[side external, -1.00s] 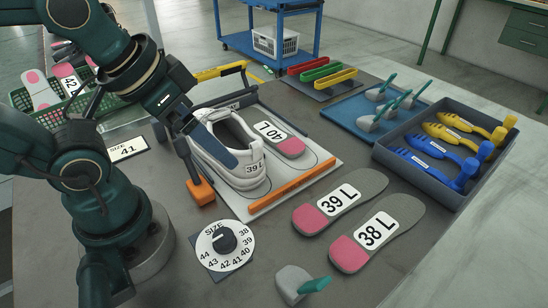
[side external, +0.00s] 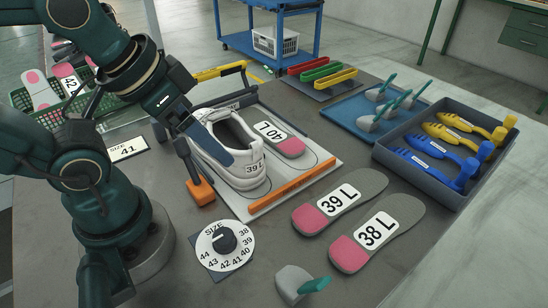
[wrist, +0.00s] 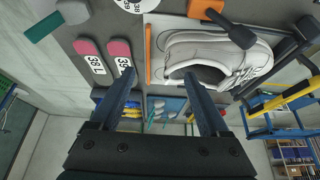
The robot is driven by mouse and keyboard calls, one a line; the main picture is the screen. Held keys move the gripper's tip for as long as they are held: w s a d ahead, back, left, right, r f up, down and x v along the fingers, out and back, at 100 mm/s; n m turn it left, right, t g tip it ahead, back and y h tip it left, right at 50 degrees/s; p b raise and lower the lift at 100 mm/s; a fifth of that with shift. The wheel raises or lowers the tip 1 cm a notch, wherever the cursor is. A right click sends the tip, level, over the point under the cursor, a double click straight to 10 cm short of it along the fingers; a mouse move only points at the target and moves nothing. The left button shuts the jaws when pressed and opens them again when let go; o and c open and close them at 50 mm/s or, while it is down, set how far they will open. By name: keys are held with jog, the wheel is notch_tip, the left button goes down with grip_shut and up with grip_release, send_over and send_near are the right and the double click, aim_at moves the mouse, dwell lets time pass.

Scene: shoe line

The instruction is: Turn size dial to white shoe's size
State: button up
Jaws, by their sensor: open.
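The size dial (side external: 213,258) is a white disc on a dark square plate, marked SIZE and numbered 38 to 44, with a black knob (side external: 225,239) at its centre. I cannot clearly read where the knob points. The white shoe (side external: 243,178) stands on a pale board, and its heel label (side external: 254,169) reads 39 L. In the wrist view the shoe (wrist: 240,66) lies right of centre, and the dial (wrist: 136,4) is cut off at the top edge. My gripper (wrist: 160,80) is open and empty, above the shoe area and away from the dial.
An orange-ended lever (side external: 200,190) stands between shoe and dial. Insoles marked 39 L (side external: 340,202) and 38 L (side external: 377,233) lie to the right. A grey block with a green handle (side external: 293,285) sits near the dial. A sign (side external: 127,149) reads SIZE 41.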

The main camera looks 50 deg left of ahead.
jog(key=m+g+y, duration=0.3)
jog(key=m+g, duration=0.5)
jog(key=g, duration=0.1)
send_over(225, 236)
jog(key=w+d, duration=0.1)
jog(key=w, duration=0.1)
notch_tip(225, 236, down, 9)
jog(key=shift+w+d+f, duration=0.1)
jog(key=shift+d+f, duration=0.05)
jog(key=shift+f, duration=0.05)
jog(key=shift+s+f+m, duration=0.4)
jog(key=shift+f, duration=0.1)
jog(key=shift+x, duration=2.3)
grip_shut()
